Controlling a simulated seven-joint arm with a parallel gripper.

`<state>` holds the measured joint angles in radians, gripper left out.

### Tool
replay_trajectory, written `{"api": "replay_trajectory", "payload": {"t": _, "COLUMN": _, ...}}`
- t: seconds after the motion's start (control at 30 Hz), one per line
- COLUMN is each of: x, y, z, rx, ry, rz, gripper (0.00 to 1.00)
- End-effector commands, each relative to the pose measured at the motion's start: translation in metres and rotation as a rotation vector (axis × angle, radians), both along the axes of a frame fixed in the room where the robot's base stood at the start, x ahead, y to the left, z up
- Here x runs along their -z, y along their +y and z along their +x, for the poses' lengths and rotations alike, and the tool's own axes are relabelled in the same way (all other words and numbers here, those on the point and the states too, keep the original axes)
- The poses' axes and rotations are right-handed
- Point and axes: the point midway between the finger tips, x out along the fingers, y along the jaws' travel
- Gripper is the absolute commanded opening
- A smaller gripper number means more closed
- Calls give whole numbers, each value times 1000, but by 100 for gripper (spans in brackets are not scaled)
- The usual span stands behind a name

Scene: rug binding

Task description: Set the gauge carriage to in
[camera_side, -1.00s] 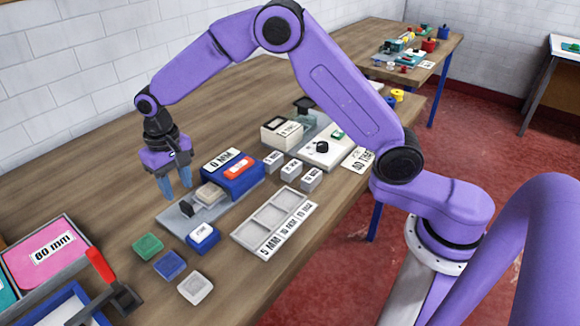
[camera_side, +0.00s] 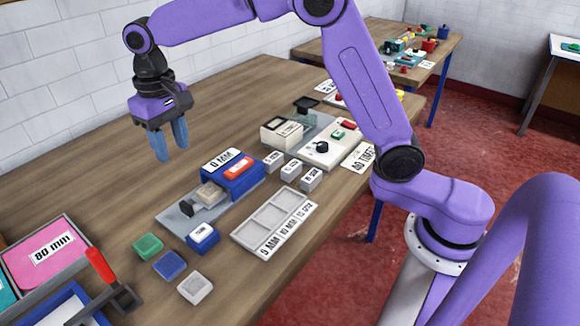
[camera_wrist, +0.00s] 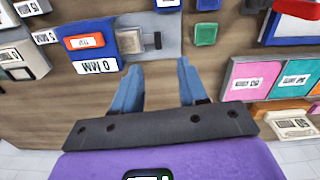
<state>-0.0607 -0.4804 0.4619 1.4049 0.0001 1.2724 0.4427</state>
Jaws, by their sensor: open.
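The gauge has a blue housing (camera_side: 238,178) with a red button and a "0 MM" label, on a grey base plate (camera_side: 176,217). A beige block, which looks like the carriage (camera_side: 210,194), sits on the plate close beside the housing; whether they touch I cannot tell. A dark upright piece (camera_side: 189,200) stands at its outer side. In the wrist view the housing (camera_wrist: 88,60), beige carriage (camera_wrist: 129,42) and dark piece (camera_wrist: 152,41) show beyond my fingers. My gripper (camera_side: 171,150) is open and empty, raised above the table behind the gauge.
A three-pocket grey tray (camera_side: 287,204) lies in front right of the gauge. A blue block with a white top (camera_side: 202,237) stands by the plate's front edge. Green (camera_side: 147,245), blue (camera_side: 171,264) and white (camera_side: 195,287) blocks lie front left.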

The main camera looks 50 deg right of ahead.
Motion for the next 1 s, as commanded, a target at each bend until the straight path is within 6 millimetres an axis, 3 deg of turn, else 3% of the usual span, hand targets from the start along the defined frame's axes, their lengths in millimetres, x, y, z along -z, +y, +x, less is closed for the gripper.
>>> {"api": "replay_trajectory", "payload": {"t": 1.0, "x": -1, "y": -34, "z": -129, "rx": -401, "ry": -10, "rz": 7, "gripper": 43}}
